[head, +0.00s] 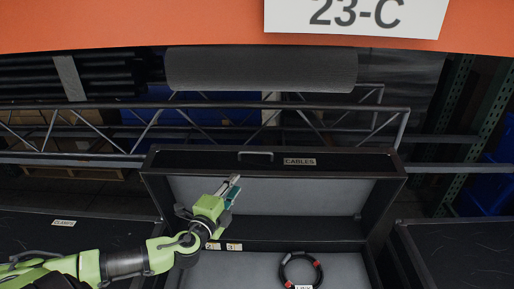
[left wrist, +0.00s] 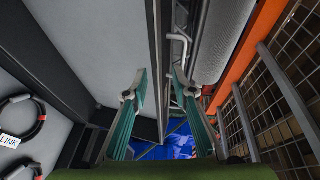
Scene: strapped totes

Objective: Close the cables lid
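The cables lid (head: 345,162) stands raised at the back of an open black case, with its grey-lined inner face toward me. It carries a CABLES label (head: 300,161) and a handle (head: 255,155) on its top edge. My left gripper (head: 232,187) is in front of the lid's left half, below the handle. In the left wrist view its teal fingers (left wrist: 159,78) are spread and empty, with the lid's dark rim (left wrist: 155,45) showing between them. I cannot tell whether they touch it. My right gripper is not in view.
A coiled black cable (head: 286,270) with red parts lies in the case's grey-lined base (head: 345,268). Closed black cases stand left (head: 110,240) and right (head: 460,250). A metal truss (head: 230,104) and a dark grey roll (head: 262,70) are behind the lid. An orange beam (head: 130,22) crosses above.

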